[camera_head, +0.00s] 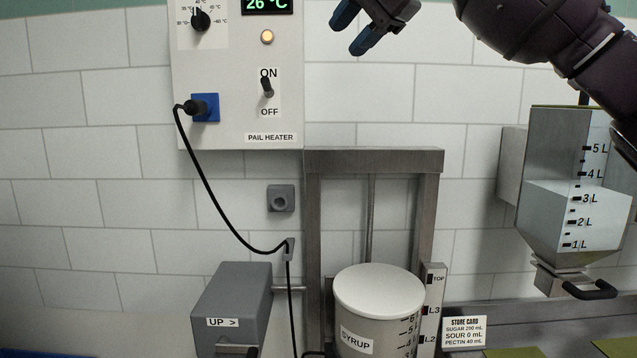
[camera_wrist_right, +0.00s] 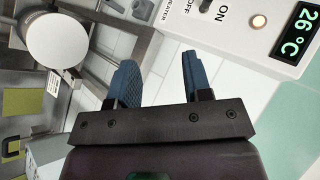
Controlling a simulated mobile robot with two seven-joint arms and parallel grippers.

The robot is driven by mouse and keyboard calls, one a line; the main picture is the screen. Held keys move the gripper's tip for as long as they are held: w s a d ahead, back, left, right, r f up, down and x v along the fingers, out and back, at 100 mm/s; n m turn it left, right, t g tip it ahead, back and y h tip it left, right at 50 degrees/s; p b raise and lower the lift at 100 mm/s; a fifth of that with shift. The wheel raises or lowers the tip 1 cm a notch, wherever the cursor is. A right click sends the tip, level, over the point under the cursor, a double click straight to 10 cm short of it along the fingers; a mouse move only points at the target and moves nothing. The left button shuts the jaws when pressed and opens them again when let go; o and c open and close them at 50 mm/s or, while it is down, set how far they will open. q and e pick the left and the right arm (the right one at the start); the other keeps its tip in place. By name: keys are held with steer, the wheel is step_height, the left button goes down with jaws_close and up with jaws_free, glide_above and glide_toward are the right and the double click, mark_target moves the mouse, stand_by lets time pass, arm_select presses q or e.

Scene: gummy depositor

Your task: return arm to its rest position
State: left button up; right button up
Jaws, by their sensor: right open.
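My right gripper (camera_head: 356,28) is at the top of the head view, just right of the pail heater panel (camera_head: 236,95). Its two blue fingers are apart, with nothing between them. In the right wrist view my right gripper (camera_wrist_right: 160,80) also shows open and empty, with the panel (camera_wrist_right: 262,40) beyond it. My right arm (camera_head: 545,30) comes in from the upper right. My left gripper is not in view.
A syrup pail (camera_head: 378,300) with a white lid stands in a metal lift frame (camera_head: 312,220). A grey UP box (camera_head: 232,305) is to its left. A graduated hopper (camera_head: 565,190) hangs at the right, below my arm. A black cable (camera_head: 215,195) runs down from the panel.

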steer(key=a+f+m+g+y, duration=0.2)
steer(key=a+f+m+y, duration=0.15)
steer(key=f+y, duration=0.4)
steer(key=a+f+m+g+y, duration=0.25)
steer(key=a+f+y, duration=0.2)
steer(key=f, duration=0.65)
steer(key=s+d+f+n+t+h, duration=0.3)
steer(key=d+f+n+t+h, duration=0.35)
steer(key=f, duration=0.55)
steer(key=s+d+f+n+t+h, duration=0.35)
steer(key=d+f+n+h, duration=0.35)
steer(key=d+f+n, duration=0.3)
steer(key=s+d+f+n+t+h, duration=0.4)
steer(key=d+f+n+h, duration=0.4)
steer(key=f, duration=0.5)
steer(key=s+d+f+m+g, duration=0.2)
steer(key=s+f+m+g, duration=0.25)
steer(key=s, duration=0.45)
steer(key=s+d+f+m+g+y, duration=0.1)
steer(key=s+d+f+m+g, duration=0.2)
steer(key=s+f, duration=0.45)
steer(key=s+d+f+m+g, duration=0.1)
steer(key=s+f+m+g, duration=0.3)
steer(key=s, duration=0.7)
steer(key=w+f+n+t+b, duration=0.1)
steer(key=w+f+t, duration=0.6)
steer(key=f, duration=0.4)
steer(key=shift+w+a+y, duration=0.15)
steer(key=shift+w+y, duration=0.1)
steer(key=shift+y, duration=0.2)
